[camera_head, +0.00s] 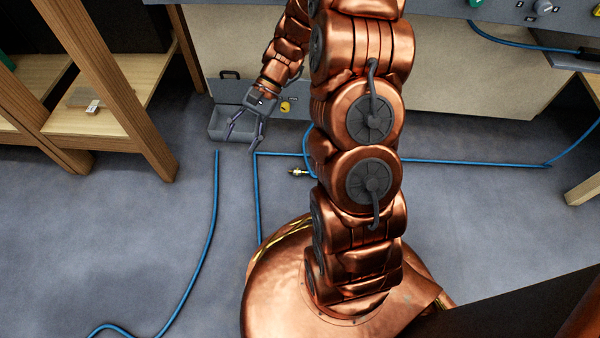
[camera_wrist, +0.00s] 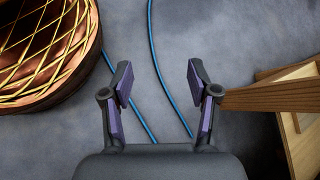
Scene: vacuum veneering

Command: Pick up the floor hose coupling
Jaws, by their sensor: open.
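The floor hose coupling appears to be the small brass fitting (camera_head: 298,172) on the floor in the head view, beside my arm. A blue hose (camera_head: 308,150) bends down close to it, and my arm hides part of that area. My gripper (camera_head: 246,137) is above the floor, up and to the left of the fitting and apart from it. In the wrist view my gripper (camera_wrist: 159,76) is open and empty, fingers spread. Blue hose (camera_wrist: 157,50) runs along the floor beyond and between the fingers. I cannot make out the coupling in the wrist view.
A grey open bin (camera_head: 228,124) stands behind my gripper against the bench panel (camera_head: 460,85). A wooden shelf frame (camera_head: 130,100) stands left; its leg (camera_wrist: 265,97) shows in the wrist view. Another blue hose (camera_head: 212,225) crosses the left floor. A yellow tag-like item (camera_head: 286,106) is near the bin.

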